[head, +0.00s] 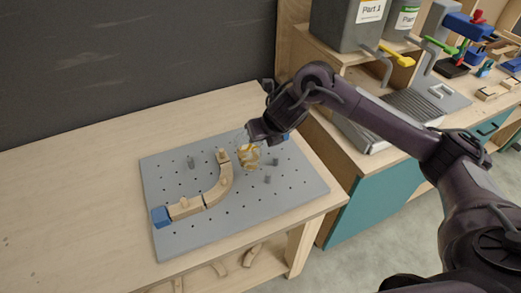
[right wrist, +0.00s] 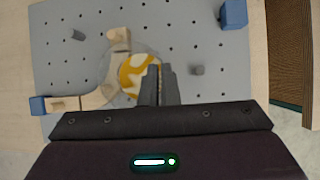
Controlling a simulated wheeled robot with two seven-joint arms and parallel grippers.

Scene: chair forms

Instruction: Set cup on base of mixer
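A clear cup with a yellow and white swirled filling (head: 248,157) is over the grey pegboard (head: 310,186), beside the curved wooden track. It also shows in the right wrist view (right wrist: 133,76). My right gripper (head: 259,138) is at the cup's right side. In the right wrist view its fingers (right wrist: 158,84) are close together at the cup's edge, seemingly pinching the wall. I cannot tell whether the cup touches the board. What looks like the mixer, grey with a blue head (head: 466,26), stands on the right bench; its grey base (head: 440,93) is in front. My left gripper is out of view.
Wooden track pieces (head: 207,198), blue blocks (head: 160,217) and grey pegs (head: 267,179) sit on the board. Dispensers (head: 345,25) with yellow and green levers and a ribbed tray (head: 405,108) stand on the right bench. The table's left side is clear.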

